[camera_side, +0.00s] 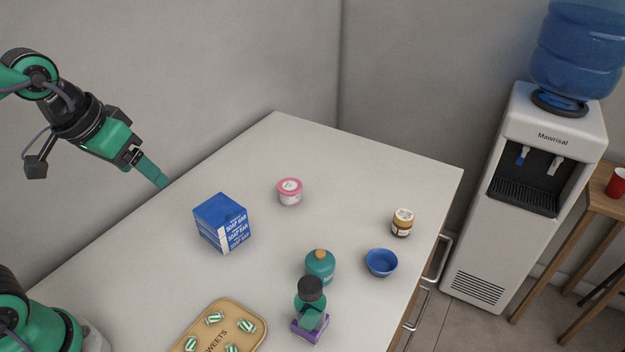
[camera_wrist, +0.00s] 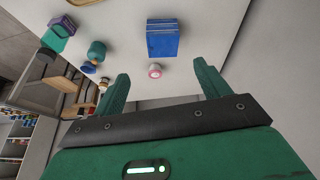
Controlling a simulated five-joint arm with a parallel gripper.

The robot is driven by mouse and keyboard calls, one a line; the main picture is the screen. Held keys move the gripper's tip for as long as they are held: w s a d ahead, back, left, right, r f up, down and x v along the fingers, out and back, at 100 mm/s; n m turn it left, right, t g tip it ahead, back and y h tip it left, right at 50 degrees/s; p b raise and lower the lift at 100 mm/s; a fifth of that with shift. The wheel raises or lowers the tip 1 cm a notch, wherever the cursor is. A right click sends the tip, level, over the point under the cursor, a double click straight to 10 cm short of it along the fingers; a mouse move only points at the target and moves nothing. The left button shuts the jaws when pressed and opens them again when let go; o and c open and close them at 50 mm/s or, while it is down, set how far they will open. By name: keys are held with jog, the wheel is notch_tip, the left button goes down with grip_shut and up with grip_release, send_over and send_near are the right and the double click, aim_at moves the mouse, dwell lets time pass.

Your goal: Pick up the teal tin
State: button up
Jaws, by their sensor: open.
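A rounded teal tin (camera_side: 320,268) with an orange-tan knob on top stands upright on the counter, right of the middle in the side view. In the wrist view the tin (camera_wrist: 97,49) is left of centre, beyond the left finger. My gripper (camera_side: 162,183) is raised at the left, over the counter's far-left edge, well apart from the tin. In the wrist view the fingers of my gripper (camera_wrist: 160,72) are spread with nothing held between them. A teal bottle (camera_side: 312,316) with a dark cap stands in front of the tin and slightly overlaps its lower edge.
The bottle is at a purple holder (camera_side: 309,331). A blue soap box (camera_side: 221,223) and pink tub (camera_side: 290,191) stand between my gripper and the tin. A blue bowl (camera_side: 381,262) and amber jar (camera_side: 402,222) are to its right. A sweets tray (camera_side: 258,331) lies in front. The far counter is clear.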

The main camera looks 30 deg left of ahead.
jog(key=w+d+f+g, duration=0.1)
jog(key=w+d, duration=0.4)
jog(key=w, duration=0.2)
jog(key=n+g, duration=0.3)
jog(key=g, duration=0.1)
send_near(320, 256)
jog(key=f, duration=0.5)
jog(key=shift+w+a+f, duration=0.1)
jog(key=shift+w+f, duration=0.1)
jog(key=shift+f, duration=0.25)
jog(key=shift+w+f, duration=0.1)
jog(key=shift+f, duration=3.8)
grip_shut()
